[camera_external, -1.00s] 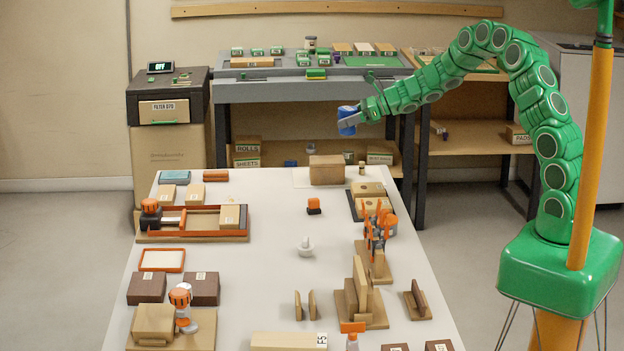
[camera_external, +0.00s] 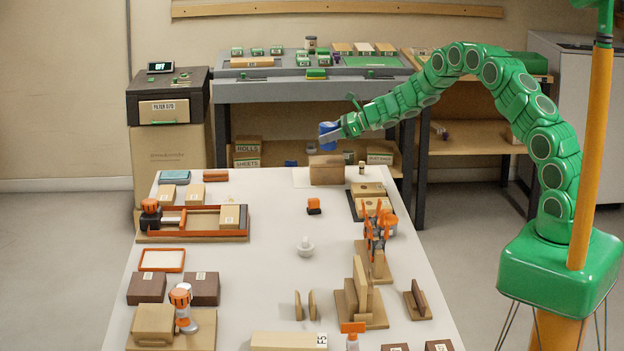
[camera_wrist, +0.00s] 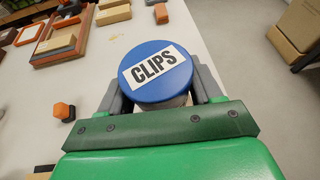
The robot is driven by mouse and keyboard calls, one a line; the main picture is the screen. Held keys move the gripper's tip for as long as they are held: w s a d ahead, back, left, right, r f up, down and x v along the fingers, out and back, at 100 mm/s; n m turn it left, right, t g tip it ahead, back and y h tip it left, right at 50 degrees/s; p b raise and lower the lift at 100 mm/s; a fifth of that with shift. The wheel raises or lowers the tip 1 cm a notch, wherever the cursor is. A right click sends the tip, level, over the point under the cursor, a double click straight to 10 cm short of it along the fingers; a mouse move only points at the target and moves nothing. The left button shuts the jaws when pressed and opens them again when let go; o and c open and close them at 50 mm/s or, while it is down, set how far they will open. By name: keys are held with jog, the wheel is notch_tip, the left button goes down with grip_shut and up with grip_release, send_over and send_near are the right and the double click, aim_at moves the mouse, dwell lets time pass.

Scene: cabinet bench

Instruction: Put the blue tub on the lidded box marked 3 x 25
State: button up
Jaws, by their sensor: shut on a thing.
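The blue tub (camera_external: 326,130) is held at the end of my arm, above the far part of the white table. In the wrist view its round blue lid (camera_wrist: 157,62) carries a white label reading CLIPS. My gripper (camera_external: 332,133) is shut on the tub; in the wrist view its grey fingers (camera_wrist: 160,88) lie on both sides of it. I cannot read 3 x 25 on any box. Small labelled boxes include a dark brown pair, the left one (camera_external: 147,288) and the right one (camera_external: 202,288), and two tan ones (camera_external: 167,194) (camera_external: 190,195) at the far left.
A plain brown box (camera_external: 326,170) stands at the table's far edge, below the tub. An orange-and-black stamp (camera_external: 314,206) and a white knobbed object (camera_external: 305,247) stand mid-table. An orange-edged tray (camera_external: 180,237) lies left. A grey bench (camera_external: 265,92) stands behind. Bare table surrounds the stamp.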

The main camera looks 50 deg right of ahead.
aim_at(326, 145)
jog(key=shift+w+f, duration=0.2)
jog(key=shift+f, duration=0.05)
jog(key=shift+w+f, duration=0.1)
jog(key=shift+f, duration=1.55)
jog(key=shift+f, duration=0.1)
jog(key=o, duration=1.2)
jog(key=shift+c, duration=0.2)
jog(key=v, duration=1.2)
